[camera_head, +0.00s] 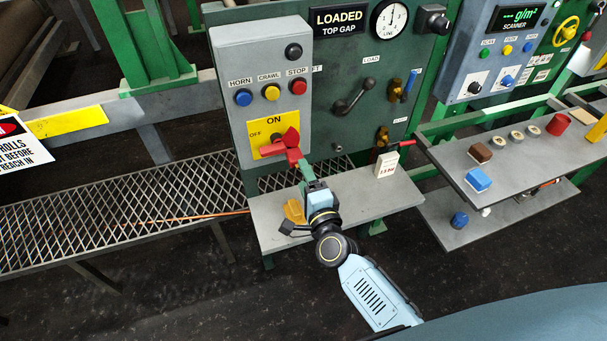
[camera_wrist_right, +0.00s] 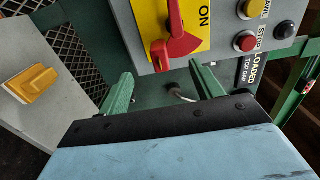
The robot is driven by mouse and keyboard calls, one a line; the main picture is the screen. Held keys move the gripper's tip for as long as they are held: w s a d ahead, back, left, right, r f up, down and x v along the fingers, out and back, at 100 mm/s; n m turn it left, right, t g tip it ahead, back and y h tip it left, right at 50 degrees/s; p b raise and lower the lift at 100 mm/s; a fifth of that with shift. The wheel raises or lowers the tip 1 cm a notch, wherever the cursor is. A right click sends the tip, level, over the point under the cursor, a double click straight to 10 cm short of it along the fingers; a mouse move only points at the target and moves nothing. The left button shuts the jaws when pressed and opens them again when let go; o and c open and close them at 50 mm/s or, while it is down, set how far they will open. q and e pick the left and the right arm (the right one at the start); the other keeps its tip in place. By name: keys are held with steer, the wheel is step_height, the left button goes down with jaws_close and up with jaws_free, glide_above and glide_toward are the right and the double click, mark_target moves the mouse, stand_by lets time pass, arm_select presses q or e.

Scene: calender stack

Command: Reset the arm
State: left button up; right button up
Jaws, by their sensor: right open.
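My right gripper (camera_head: 305,175) is in front of the grey control box (camera_head: 262,60), above the small grey shelf (camera_head: 375,200). Its two green fingers stand apart with nothing between them in the right wrist view (camera_wrist_right: 162,88). The red rotary handle (camera_head: 287,146) on the yellow ON/OFF plate (camera_head: 262,127) is just beyond the fingertips. In the right wrist view the handle (camera_wrist_right: 178,45) lies beyond the fingers, not between them; I cannot tell the exact gap. My left gripper is not in view.
A yellow block (camera_head: 294,211) lies on the shelf beside my right gripper, and a white counter box (camera_head: 386,164) stands farther right. Blue, yellow and red buttons (camera_head: 271,92) sit above the handle. A mesh walkway (camera_head: 120,215) runs left. A side shelf (camera_head: 510,165) holds several small items.

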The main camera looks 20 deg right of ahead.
stand_by(0.4)
steer(key=s+d+f+n+g+y+b, duration=0.15)
steer(key=s+f+n+g, duration=0.35)
steer(key=f, duration=0.7)
steer(key=s+f+n+g+b, duration=0.1)
steer(key=s+f+n+b, duration=0.2)
steer(key=s+f, duration=0.6)
steer(key=s+f+n+g+b, duration=0.3)
steer(key=s+f+n, duration=0.1)
steer(key=f, duration=1)
steer(key=s+d+f+n+g+b, duration=0.1)
steer(key=s+d+f+n+g, duration=0.1)
steer(key=s+f, duration=0.3)
steer(key=s+d+f+n+g+h+b, duration=0.1)
steer(key=s+f, duration=0.5)
steer(key=s, duration=0.8)
steer(key=s+d+f+n+g+h+b, duration=0.1)
steer(key=s+d+f+n+g+b, duration=0.1)
steer(key=s+d+f+n+g, duration=0.3)
steer(key=s+f, duration=0.1)
steer(key=s, duration=0.3)
steer(key=shift+s+f+b, duration=0.25)
steer(key=shift+s+b, duration=0.1)
